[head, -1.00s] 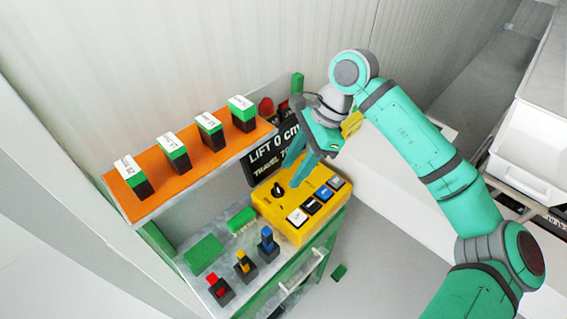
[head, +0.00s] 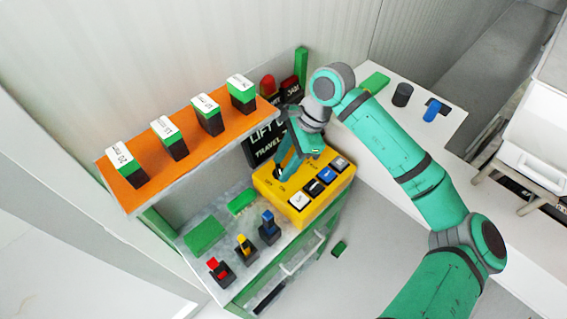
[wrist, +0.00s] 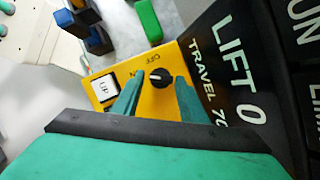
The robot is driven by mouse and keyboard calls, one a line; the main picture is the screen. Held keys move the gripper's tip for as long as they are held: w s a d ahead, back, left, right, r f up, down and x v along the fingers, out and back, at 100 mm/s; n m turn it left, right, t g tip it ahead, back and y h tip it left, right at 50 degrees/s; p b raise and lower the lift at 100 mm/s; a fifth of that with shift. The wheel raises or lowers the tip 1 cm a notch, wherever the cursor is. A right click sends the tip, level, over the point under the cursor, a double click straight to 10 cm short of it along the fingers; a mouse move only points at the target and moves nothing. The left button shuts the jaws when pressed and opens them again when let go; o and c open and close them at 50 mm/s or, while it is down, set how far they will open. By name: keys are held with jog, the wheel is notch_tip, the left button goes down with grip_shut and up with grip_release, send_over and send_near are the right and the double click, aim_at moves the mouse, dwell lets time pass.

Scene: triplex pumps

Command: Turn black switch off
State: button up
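The black switch is a round knob (wrist: 159,77) on the yellow control box (head: 267,187), with small labels printed beside it; one reads OFF. My gripper (wrist: 160,95) is open and points down at the box. In the wrist view its two teal fingers stand on either side of the knob, with a gap on each side. In the head view my gripper (head: 281,174) largely hides the knob. Whether the fingertips reach down to the knob's height is hard to tell.
White, black and blue push buttons (head: 326,175) sit along the box's front. The black LIFT and TRAVEL display (head: 262,145) stands close behind. Red, yellow and blue switches (head: 243,247) are on the bench at left. An orange shelf (head: 190,165) holds several labelled blocks.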

jog(key=shift+a+f, duration=0.15)
jog(key=shift+f, duration=0.15)
jog(key=c, duration=0.8)
jog(key=shift+o, duration=0.2)
jog(key=shift+m, duration=0.3)
jog(key=m, duration=0.2)
jog(key=m+t, duration=0.2)
jog(key=m, duration=0.1)
jog(key=shift+s+m, duration=0.25)
jog(key=shift+m, duration=0.05)
jog(key=m+t, duration=0.1)
jog(key=m, duration=0.1)
jog(key=m+t+h, duration=0.1)
jog(key=m, duration=0.2)
jog(key=shift+s+m, duration=0.15)
jog(key=shift+m, duration=0.15)
